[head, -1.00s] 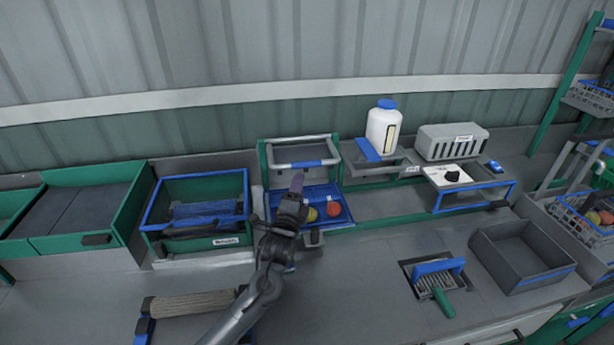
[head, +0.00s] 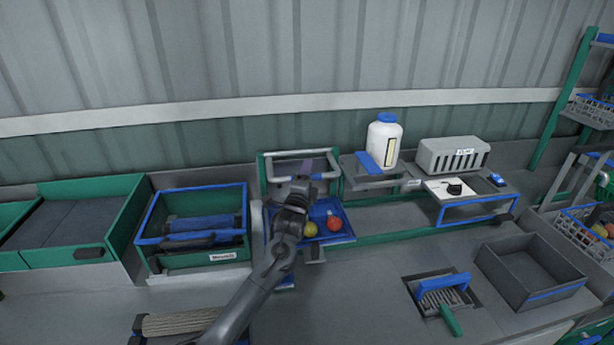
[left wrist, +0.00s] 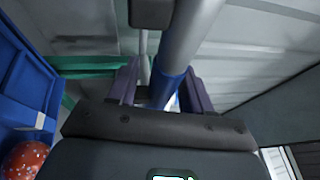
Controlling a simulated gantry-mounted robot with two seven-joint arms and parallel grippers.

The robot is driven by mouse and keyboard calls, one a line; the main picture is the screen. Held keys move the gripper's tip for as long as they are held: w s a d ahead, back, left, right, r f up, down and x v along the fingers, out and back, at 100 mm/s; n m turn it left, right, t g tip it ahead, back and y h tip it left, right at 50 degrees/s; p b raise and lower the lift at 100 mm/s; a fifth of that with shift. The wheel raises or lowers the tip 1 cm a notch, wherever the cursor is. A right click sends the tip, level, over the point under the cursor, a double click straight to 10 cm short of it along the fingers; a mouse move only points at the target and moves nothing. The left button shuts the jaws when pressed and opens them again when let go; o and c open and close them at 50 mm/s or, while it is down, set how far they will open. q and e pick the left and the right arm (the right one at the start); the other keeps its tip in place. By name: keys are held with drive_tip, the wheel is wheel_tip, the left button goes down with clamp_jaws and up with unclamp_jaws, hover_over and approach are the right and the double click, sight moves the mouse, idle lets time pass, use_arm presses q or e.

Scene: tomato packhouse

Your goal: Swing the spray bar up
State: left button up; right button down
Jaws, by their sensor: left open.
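The spray bar (head: 283,178) is a grey tubular bar in a green-posted frame over a blue tray (head: 345,236). In the left wrist view a grey tube with a blue sleeve (left wrist: 167,88) runs between my purple fingers. My left gripper (head: 305,166) is at the bar in the head view. It is open, with a finger on either side of the tube in the wrist view (left wrist: 162,85); contact cannot be told. The gripper hides part of the bar. A yellow and a red fruit (head: 333,223) lie in the tray. My right gripper is not in view.
A green bin with a blue rim (head: 150,215) stands left of the tray. A white bottle (head: 382,140) and a grey vented box (head: 453,155) stand at the back right. A brush (head: 442,293) and an empty grey crate (head: 530,268) are front right.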

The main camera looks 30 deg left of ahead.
use_arm(q)
drive_tip(key=shift+c, duration=0.3)
clamp_jaws()
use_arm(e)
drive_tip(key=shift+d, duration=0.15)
